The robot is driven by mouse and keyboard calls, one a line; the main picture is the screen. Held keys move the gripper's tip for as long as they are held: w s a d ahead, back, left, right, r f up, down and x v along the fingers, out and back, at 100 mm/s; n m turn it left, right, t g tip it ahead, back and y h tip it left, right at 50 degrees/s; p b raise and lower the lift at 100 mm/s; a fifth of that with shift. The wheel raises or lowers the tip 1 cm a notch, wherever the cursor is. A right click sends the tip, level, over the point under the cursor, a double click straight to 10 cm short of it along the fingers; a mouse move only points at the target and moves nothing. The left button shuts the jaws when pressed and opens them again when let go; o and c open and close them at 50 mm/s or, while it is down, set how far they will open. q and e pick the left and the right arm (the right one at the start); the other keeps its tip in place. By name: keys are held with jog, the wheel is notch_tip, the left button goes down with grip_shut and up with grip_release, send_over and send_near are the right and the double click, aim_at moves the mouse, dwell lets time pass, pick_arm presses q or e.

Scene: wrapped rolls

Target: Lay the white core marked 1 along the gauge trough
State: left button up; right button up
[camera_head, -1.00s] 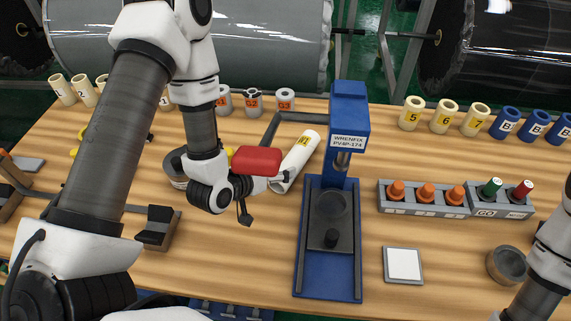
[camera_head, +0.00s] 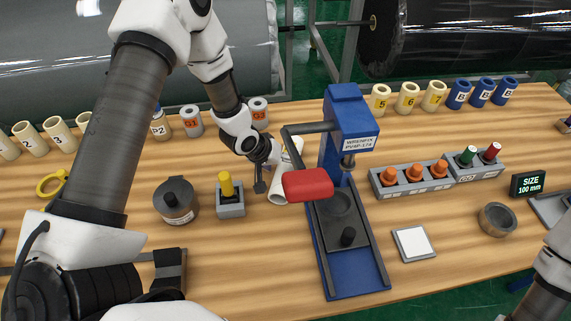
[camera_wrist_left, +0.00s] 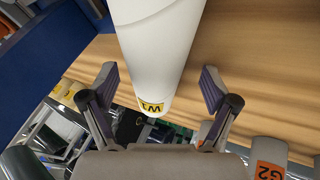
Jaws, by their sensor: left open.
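The white core (camera_head: 284,185) with a yellow W1 label lies on the table left of the blue press, partly hidden by my left gripper and the press's red handle. In the left wrist view the core (camera_wrist_left: 158,45) runs between the spread fingers, its labelled end towards the gripper. My left gripper (camera_head: 262,180) is open at the core; contact cannot be told. A grey trough-like piece (camera_head: 550,212), perhaps the gauge trough, is cut off at the right edge beside a SIZE 100 mm display (camera_head: 528,184). My right gripper is out of view; only its arm shows.
The blue press (camera_head: 350,115) with its red handle (camera_head: 308,185) stands close right of the core. A yellow-topped block (camera_head: 230,205) and a dark round pot (camera_head: 176,205) stand left. G-marked rolls (camera_head: 192,121) stand behind. The front middle table is mostly clear.

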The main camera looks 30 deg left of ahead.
pick_arm(q)
jog(key=shift+w+d+f, duration=0.15)
jog(key=shift+w+d, duration=0.05)
jog(key=shift+d, duration=0.2)
jog(key=shift+c, duration=1.4)
jog(key=shift+s, duration=0.1)
jog(key=c, duration=1.2)
